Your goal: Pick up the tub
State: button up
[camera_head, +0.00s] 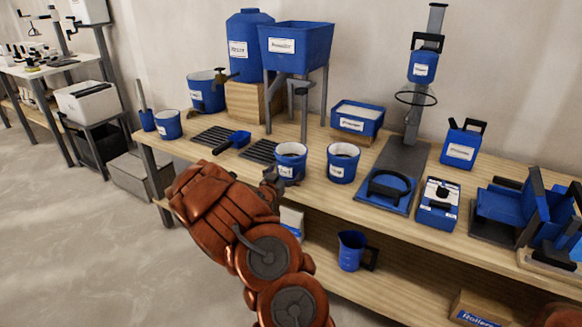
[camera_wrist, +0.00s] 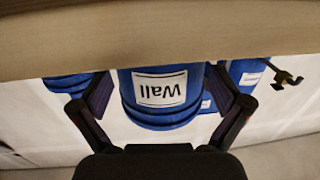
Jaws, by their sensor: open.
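A blue tub (camera_head: 290,162) with a white label stands near the front edge of the wooden bench. In the wrist view the tub (camera_wrist: 160,112) appears upside down, its label reading "Wall". My gripper (camera_head: 271,184) is at the tub's near left side, in front of the bench edge. In the wrist view my gripper (camera_wrist: 158,75) is open, with one finger on each side of the tub. Small gaps seem to show between fingers and tub, though contact is hard to tell. The arm hides part of the bench edge below.
A similar blue tub (camera_head: 342,163) stands just right. A blue scoop (camera_head: 233,141) lies on a dark grate to the left. A blue hopper (camera_head: 296,45) on legs stands behind. A blue jug (camera_head: 351,250) sits on the lower shelf. The bench edge (camera_head: 410,224) is close.

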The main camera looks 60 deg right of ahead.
jog(key=c, duration=1.6)
jog(key=shift+c, duration=0.4)
jog(key=shift+r, duration=0.15)
